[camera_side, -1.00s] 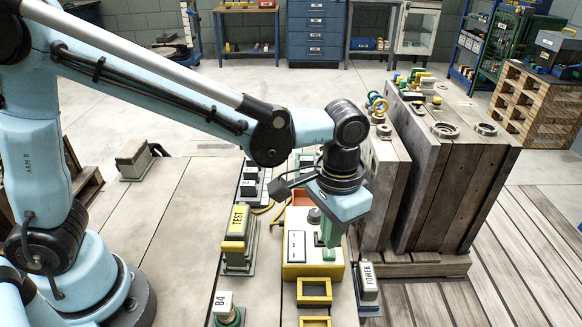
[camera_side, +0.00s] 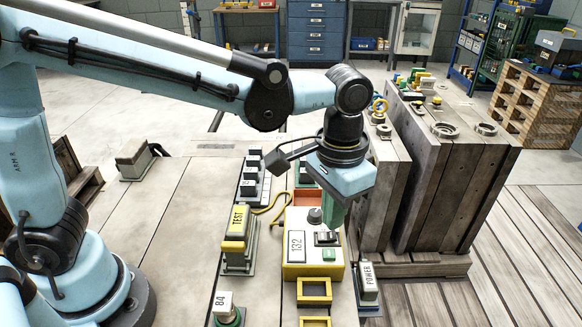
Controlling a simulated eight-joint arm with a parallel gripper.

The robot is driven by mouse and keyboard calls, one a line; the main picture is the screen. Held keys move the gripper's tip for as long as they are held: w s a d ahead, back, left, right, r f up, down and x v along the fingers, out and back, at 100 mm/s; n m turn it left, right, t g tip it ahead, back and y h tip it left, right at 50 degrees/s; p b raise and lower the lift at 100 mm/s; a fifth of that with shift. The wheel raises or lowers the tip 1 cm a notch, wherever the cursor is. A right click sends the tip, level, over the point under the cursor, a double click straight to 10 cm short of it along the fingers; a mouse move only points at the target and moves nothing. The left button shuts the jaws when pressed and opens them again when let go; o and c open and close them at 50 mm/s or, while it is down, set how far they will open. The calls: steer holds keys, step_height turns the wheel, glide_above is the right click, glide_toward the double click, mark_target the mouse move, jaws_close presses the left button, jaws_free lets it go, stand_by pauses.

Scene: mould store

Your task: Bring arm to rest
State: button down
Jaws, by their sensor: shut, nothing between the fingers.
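My gripper (camera_side: 334,222) hangs from the wrist at the right of the bench, with its green fingers pointing down, shut and empty. The fingertips are over the back right part of a yellow and white control box (camera_side: 297,271). I cannot tell whether they touch the dark fitting (camera_side: 326,238) below them. The box has a display (camera_side: 296,246) that reads 132, a dark knob (camera_side: 315,215) and a green button (camera_side: 329,254). My arm reaches across from the left, well above the bench.
Tall wooden moulds (camera_side: 455,170) stand close to the right of my gripper. A TEST block (camera_side: 237,235), a POWER block (camera_side: 368,275), an 84 block (camera_side: 225,302) and yellow frames (camera_side: 314,291) surround the box. The left bench boards are mostly clear.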

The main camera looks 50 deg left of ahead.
steer(key=s+a+n+t, duration=0.1)
steer(key=a+t, duration=0.1)
steer(key=a, duration=0.4)
steer(key=s+a+r+n+t, duration=0.1)
steer(key=a+t, duration=0.1)
steer(key=a, duration=0.4)
steer(key=s+a+t, duration=0.2)
steer(key=a, duration=0.4)
steer(key=shift+r+n+t, duration=0.15)
steer(key=shift+n+t, duration=0.15)
steer(key=shift+n, duration=0.1)
steer(key=shift+s+a+t, duration=0.25)
steer(key=shift+a+t, duration=0.05)
steer(key=shift+a, duration=0.2)
steer(key=c, duration=1.8)
jaws_free()
